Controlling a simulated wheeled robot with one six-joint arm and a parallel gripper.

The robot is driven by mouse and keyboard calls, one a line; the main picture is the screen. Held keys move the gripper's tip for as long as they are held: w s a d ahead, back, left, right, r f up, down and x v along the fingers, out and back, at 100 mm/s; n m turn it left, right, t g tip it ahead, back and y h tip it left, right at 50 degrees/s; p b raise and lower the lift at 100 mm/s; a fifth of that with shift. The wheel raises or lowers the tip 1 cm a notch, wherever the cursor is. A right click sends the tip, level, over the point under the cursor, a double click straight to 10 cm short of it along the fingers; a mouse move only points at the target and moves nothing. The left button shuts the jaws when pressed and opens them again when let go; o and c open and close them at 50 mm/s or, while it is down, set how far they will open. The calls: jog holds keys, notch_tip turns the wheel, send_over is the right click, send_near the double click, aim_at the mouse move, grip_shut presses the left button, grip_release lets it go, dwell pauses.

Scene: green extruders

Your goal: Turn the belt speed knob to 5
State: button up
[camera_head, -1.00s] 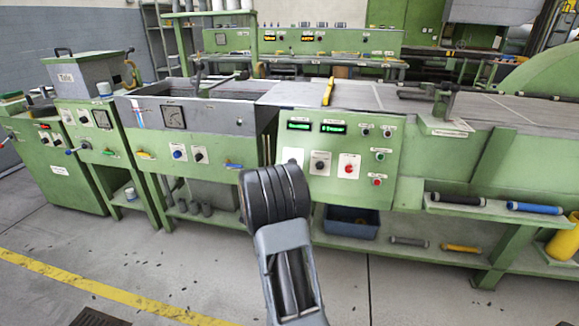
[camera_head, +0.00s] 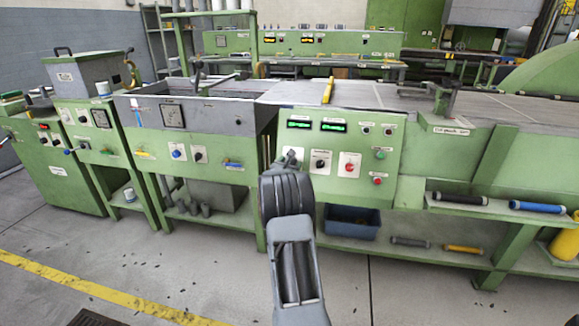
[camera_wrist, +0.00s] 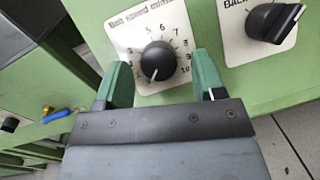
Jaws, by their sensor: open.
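The belt speed knob (camera_wrist: 157,62) is round and black on a white dial plate marked "Belt speed m/min". Its white pointer line points downward, slightly left, away from the 5 near the top of the dial. My gripper (camera_wrist: 163,80) is open in the wrist view, with one green finger to the lower left of the knob and one to its right. Gaps show between the knob and both fingers. In the head view, the dial plate (camera_head: 291,153) is partly covered by my arm, and the fingers cannot be made out.
A black selector knob (camera_wrist: 276,21) sits right of the dial in the wrist view. On the green panel, a red knob (camera_head: 349,165), small buttons and two green displays (camera_head: 316,126) are close by. A blue bin (camera_head: 351,221) stands on the shelf below.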

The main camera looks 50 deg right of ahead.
jog(key=shift+a, duration=0.1)
jog(key=c, duration=0.9)
